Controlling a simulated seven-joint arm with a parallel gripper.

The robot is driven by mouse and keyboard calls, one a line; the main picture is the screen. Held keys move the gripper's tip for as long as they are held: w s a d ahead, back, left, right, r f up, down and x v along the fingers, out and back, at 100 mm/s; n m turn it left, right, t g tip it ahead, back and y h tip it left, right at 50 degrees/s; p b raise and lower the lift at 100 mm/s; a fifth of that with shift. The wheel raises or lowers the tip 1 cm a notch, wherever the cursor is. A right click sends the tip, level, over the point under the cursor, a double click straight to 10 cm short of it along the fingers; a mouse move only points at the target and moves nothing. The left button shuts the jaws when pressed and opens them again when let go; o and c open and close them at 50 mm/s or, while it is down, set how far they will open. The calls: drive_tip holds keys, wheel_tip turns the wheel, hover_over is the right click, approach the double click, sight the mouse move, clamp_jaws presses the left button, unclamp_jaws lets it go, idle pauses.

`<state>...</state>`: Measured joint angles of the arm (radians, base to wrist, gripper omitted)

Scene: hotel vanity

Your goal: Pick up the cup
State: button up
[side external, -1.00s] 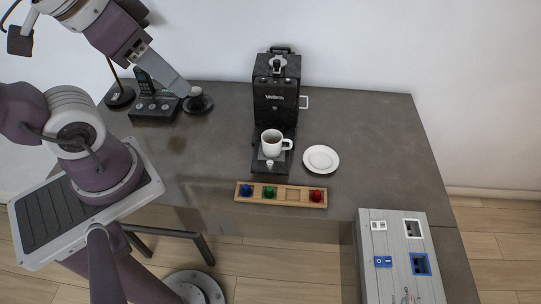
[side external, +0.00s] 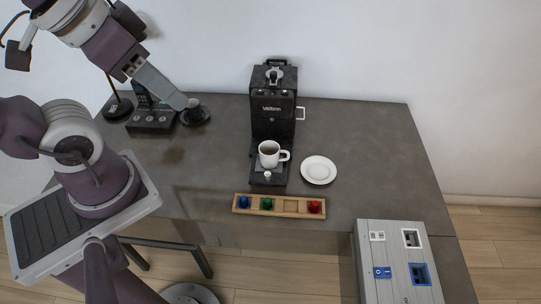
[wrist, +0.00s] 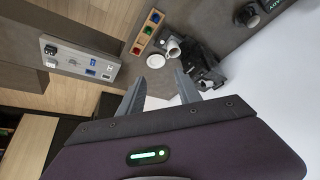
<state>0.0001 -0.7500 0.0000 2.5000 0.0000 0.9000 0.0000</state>
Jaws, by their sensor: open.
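The white cup (side external: 268,153) holds dark liquid and stands upright on the drip tray of the black coffee machine (side external: 273,105), its handle to the right. In the wrist view the cup (wrist: 173,47) shows small, beside the machine (wrist: 203,62). My gripper (side external: 181,102) is above the back left of the table, well apart from the cup, to its left and higher. In the wrist view my gripper (wrist: 163,84) has its two fingers spread with nothing between them. In the side view the fingers overlap and their gap is hard to see.
A white saucer (side external: 318,170) lies right of the machine. A wooden tray (side external: 291,207) with coloured pieces lies in front. A black phone (side external: 151,121) and a lamp base (side external: 118,108) stand at the back left. A grey box (side external: 399,262) is at the front right. The table's right side is clear.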

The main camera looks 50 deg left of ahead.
drive_tip(key=shift+o, duration=0.2)
idle(0.3)
drive_tip(key=o, duration=0.4)
drive_tip(key=shift+o, duration=0.2)
